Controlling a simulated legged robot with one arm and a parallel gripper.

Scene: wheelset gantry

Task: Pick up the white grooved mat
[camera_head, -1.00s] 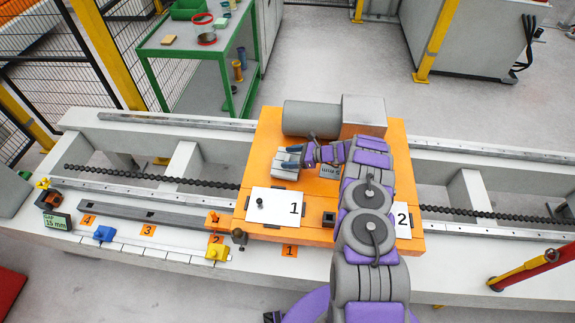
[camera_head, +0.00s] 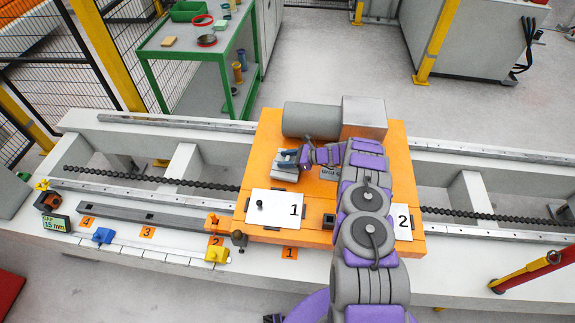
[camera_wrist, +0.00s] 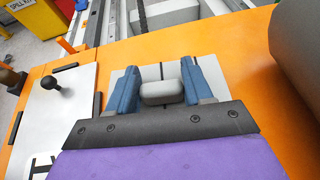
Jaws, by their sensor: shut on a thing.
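The white grooved mat (camera_head: 285,175) is a small pale plate on the orange carriage, behind the plate marked 1, partly hidden by my gripper (camera_head: 289,159). In the wrist view the mat (camera_wrist: 152,73) shows dark grooves, behind and between the blue fingers of my gripper (camera_wrist: 159,82). The fingers are shut on a grey rounded block (camera_wrist: 162,93) in front of the mat's middle. I cannot tell whether the block is joined to the mat, or whether the mat is clear of the orange surface.
The orange carriage (camera_head: 265,140) bears a grey motor (camera_head: 310,119) behind my gripper. White plates marked 1 (camera_head: 273,203) and 2 (camera_head: 403,223) lie in front, the first with a black knob (camera_head: 260,204). A green trolley (camera_head: 190,47) stands at the back left.

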